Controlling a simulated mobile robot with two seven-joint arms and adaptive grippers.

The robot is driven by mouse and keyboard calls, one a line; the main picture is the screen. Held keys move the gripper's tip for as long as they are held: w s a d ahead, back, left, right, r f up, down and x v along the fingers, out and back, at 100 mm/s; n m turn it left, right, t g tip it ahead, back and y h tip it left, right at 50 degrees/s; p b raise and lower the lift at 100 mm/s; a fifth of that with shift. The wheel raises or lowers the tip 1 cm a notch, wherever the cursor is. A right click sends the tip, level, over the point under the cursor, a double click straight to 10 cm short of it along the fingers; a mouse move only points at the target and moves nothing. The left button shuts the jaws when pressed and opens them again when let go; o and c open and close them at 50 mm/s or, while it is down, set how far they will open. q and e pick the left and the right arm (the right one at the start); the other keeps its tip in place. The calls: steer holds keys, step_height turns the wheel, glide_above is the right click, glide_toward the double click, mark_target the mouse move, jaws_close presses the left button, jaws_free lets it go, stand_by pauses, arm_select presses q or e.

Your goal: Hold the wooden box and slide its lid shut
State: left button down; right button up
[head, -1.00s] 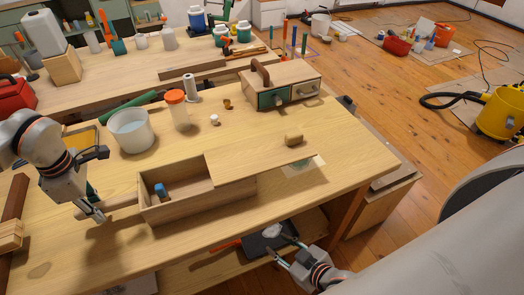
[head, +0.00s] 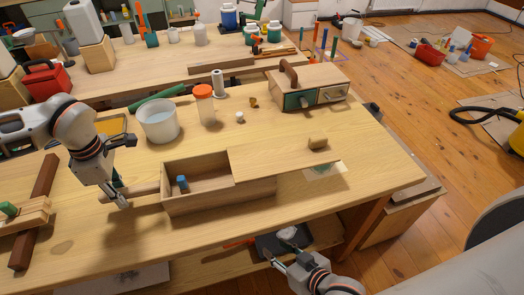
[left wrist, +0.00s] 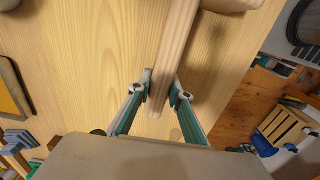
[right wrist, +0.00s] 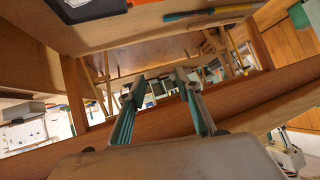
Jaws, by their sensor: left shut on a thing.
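The wooden box (head: 200,202) lies on the workbench in the head view. Its left part is open and a small blue object (head: 182,183) stands inside. The flat lid (head: 270,158) covers the right part and sticks out past the box's right end, with a wooden knob (head: 318,144) near its far end. A round bar handle (head: 146,189) extends from the box's left end. My left gripper (head: 121,199) is shut on this handle, which also shows between the fingers in the left wrist view (left wrist: 178,50). My right gripper (head: 282,261) is open and empty, low beside the bench's front edge.
A white tub (head: 160,124), an orange-lidded jar (head: 205,108) and a small drawer chest (head: 310,88) stand behind the box. A wooden clamp-like piece (head: 34,212) lies at left. The bench edge and a lower shelf with a dark tray (head: 272,247) are near my right gripper.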

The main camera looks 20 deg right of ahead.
steer(key=s+a+r+m+g+y, duration=0.1)
steer(key=a+r+m+y, duration=0.3)
steer(key=a, duration=0.5)
steer(key=s+a+r+m+g+y, duration=0.1)
steer(key=s+a+r+m+g, duration=0.15)
steer(key=a+r, duration=0.55)
step_height(320, 180, up, 23)
steer(key=n+g+h, duration=0.7)
steer(key=n+h, duration=0.2)
steer(key=n, duration=1.3)
glide_above(319, 137)
steer(key=shift+f, duration=4.55)
